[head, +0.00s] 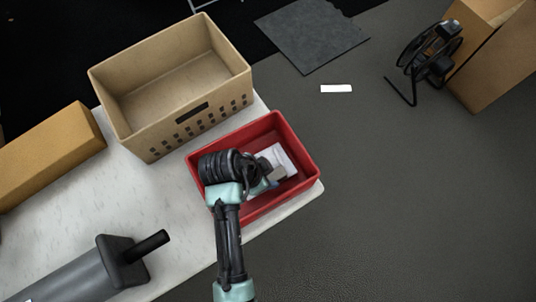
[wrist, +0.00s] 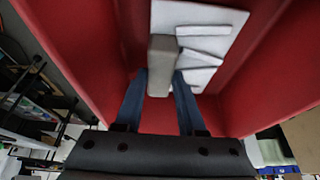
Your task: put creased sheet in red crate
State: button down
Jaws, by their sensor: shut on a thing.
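The creased sheet (head: 284,157) is white, with raised folded strips, and lies within the walls of the red crate (head: 307,154). It also shows in the wrist view (wrist: 215,16). A grey-brown block (wrist: 163,50) overlaps the sheet and appears to be part of it. My gripper (wrist: 160,84) reaches down into the crate, its two dark blue fingers shut on this block. I cannot tell whether the sheet touches the crate floor. In the head view my arm hides the crate's left part.
A large tan bin (head: 180,110) stands behind the crate on the pale table (head: 150,200). A brown box (head: 50,155) lies at left. A dark grey device (head: 90,275) is at front left. Open floor lies to the right, with a small white strip (head: 337,88).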

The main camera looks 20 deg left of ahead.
jog(key=shift+f, duration=0.35)
jog(key=shift+f, duration=0.1)
jog(key=c, duration=0.5)
grip_release()
